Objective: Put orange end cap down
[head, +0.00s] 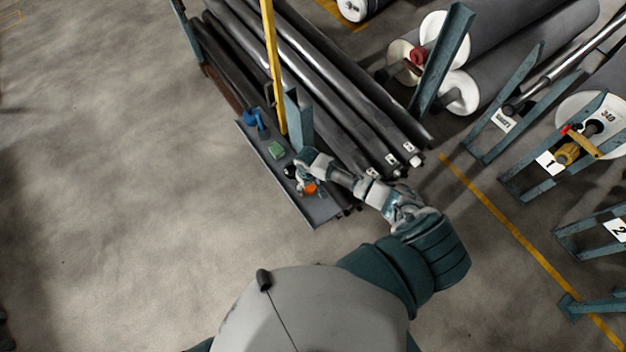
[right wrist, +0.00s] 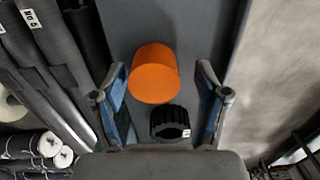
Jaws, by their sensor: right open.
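The orange end cap (head: 310,188) rests on the grey shelf (head: 322,212) at the side of the roll rack, partly hidden by my right gripper (head: 306,170). In the right wrist view the orange end cap (right wrist: 154,73) is a plain cylinder lying between and beyond the fingers. The fingers of my right gripper are open, with visible gaps on both sides of the cap. A black ribbed ring (right wrist: 170,122) sits near the cap, closer to the palm. My left gripper is not in view.
A green block (head: 276,150) and a blue part (head: 254,118) stand farther along the shelf. A yellow post (head: 272,65) rises beside it. Long dark rolls (head: 330,85) lie right of the shelf. The floor to the left is clear.

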